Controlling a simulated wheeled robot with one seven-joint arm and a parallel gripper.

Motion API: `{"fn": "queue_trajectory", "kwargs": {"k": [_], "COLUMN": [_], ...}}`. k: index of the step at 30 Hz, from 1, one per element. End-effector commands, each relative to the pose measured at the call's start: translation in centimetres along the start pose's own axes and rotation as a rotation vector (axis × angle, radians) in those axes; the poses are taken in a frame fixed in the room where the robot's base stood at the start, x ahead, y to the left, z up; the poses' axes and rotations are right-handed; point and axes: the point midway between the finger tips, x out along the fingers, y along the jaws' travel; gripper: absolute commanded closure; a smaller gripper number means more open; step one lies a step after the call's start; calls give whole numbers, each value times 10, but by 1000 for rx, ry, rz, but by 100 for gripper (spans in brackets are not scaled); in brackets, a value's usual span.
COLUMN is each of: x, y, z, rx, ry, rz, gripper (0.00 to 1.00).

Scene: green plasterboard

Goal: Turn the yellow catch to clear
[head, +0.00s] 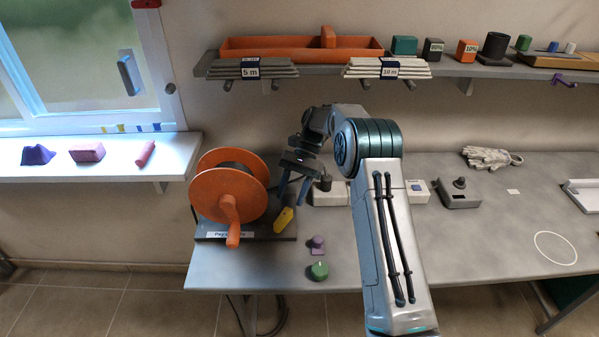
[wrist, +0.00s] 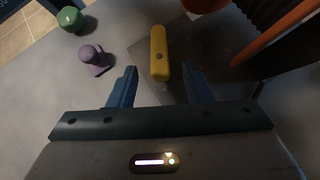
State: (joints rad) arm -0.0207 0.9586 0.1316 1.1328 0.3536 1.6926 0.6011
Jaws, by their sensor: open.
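The yellow catch (head: 284,220) is a small elongated bar on the dark base plate of the orange reel (head: 228,190), at the plate's right side. In the wrist view the catch (wrist: 159,53) stands lengthwise, just beyond and between the fingertips, with a dark round spot near its middle. My gripper (head: 292,196) is open, with blue fingers above and behind the catch in the head view; it also shows in the wrist view (wrist: 158,84). Nothing is seen between the fingers at their tips except the catch ahead. Whether the fingers touch it I cannot tell.
A purple knob-like piece (head: 317,244) and a green round piece (head: 319,271) sit on the grey bench (head: 262,281) right of the reel plate. The reel's orange crank handle (head: 232,232) juts forward, left of the catch. Grey boxes stand behind my arm.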

Motion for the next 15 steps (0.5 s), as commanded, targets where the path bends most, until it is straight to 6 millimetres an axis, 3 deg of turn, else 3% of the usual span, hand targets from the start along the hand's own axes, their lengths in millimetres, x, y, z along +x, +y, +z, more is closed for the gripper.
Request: {"fn": "queue_trajectory", "kwargs": {"k": [9, 15], "x": [-47, -65], "y": [0, -1], "z": [-1, -1], "rx": [0, -1], "ry": [1, 0], "rz": [-1, -1], "gripper": [55, 55]}}
